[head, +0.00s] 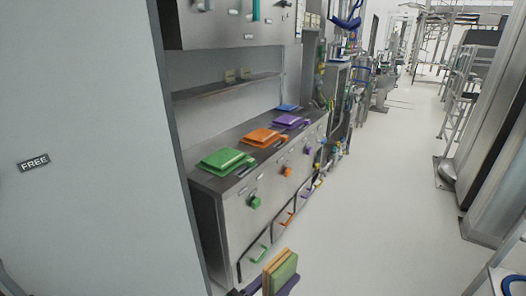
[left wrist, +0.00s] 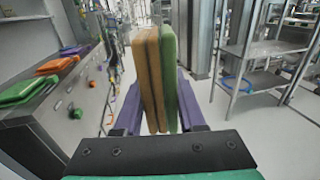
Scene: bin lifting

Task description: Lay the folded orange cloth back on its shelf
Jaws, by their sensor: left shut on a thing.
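My left gripper (head: 270,290) is at the bottom of the head view, low in front of the cabinet. It also shows in the left wrist view (left wrist: 158,105). Its purple fingers are shut on a folded cloth (left wrist: 149,75), orange-tan on one side and green on the other. The cloth stands upright between the fingers and also shows in the head view (head: 281,272). A narrow wall shelf (head: 205,91) runs above the counter, with small tan items on it. I cannot tell which shelf belongs to the cloth. My right gripper is out of view.
A steel cabinet (head: 228,207) carries green (head: 226,160), orange (head: 261,137) and purple (head: 290,121) flat pieces, with matching knobs and bar handles on its front. A grey wall marked FREE (head: 70,140) stands at left. The aisle floor (head: 390,170) is clear. A steel rack (left wrist: 255,75) stands right in the wrist view.

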